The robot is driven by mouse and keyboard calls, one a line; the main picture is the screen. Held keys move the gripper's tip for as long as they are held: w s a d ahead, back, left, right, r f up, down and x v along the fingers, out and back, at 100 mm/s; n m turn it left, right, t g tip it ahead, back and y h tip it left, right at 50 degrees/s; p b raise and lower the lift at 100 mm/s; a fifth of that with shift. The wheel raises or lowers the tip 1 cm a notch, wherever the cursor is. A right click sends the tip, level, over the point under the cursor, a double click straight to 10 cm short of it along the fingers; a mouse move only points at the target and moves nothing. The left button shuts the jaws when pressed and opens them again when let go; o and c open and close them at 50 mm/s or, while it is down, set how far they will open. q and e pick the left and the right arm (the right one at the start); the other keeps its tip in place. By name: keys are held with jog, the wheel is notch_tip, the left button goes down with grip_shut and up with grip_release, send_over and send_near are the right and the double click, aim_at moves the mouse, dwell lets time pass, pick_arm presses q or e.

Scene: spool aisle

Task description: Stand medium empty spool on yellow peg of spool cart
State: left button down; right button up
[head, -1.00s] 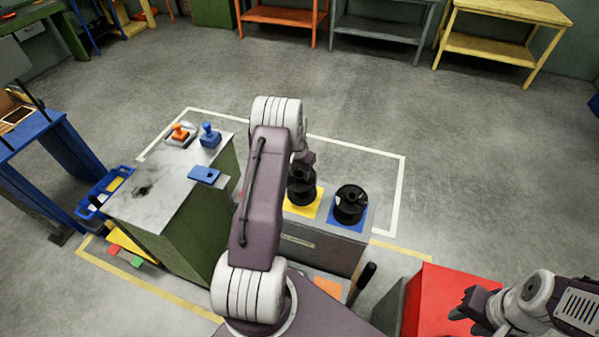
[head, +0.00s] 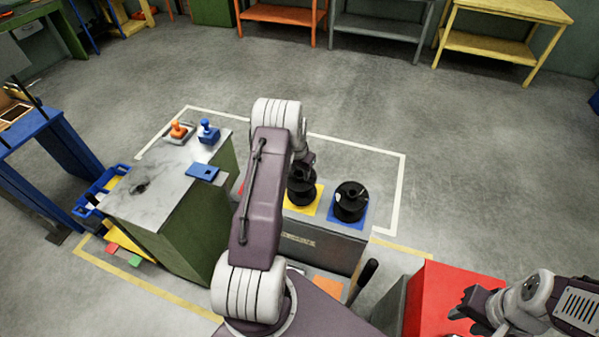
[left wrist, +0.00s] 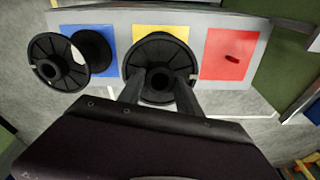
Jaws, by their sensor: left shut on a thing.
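The medium empty spool (head: 301,192) is black and stands upright over the yellow square (head: 318,204) of the spool cart (head: 318,246). In the left wrist view its upper flange (left wrist: 160,48) covers the middle of the yellow square. The yellow peg is hidden, and I cannot tell whether the spool's base touches the cart. My left gripper (head: 304,172) is shut on the spool's top part; its fingers also show in the left wrist view (left wrist: 158,88). My right gripper (head: 462,304) looks open and empty by the red cabinet.
Another black spool (head: 350,202) stands on the blue square beside it. A red square (left wrist: 230,55) holds a bare red peg (left wrist: 232,59). A green cabinet with a grey top (head: 160,190) stands left of the cart. A red-topped cabinet (head: 440,290) is at the right front.

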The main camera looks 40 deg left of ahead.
aim_at(300, 176)
pick_arm(q)
jog(key=shift+w+a+f+b, duration=0.1)
jog(key=shift+w+f+b, duration=0.05)
jog(key=shift+f+b, duration=0.6)
jog(key=shift+w+f+b, duration=0.1)
jog(key=shift+f+b, duration=0.4)
jog(key=shift+f, duration=0.35)
jog(key=c, duration=0.7)
grip_release()
jog(key=shift+c, duration=0.2)
jog(key=r, duration=0.3)
jog(key=s+r, duration=0.1)
jog(key=r, duration=0.2)
jog(key=r+b, duration=0.1)
jog(key=r, duration=0.2)
jog(key=shift+s+d, duration=0.25)
jog(key=shift+s, duration=0.05)
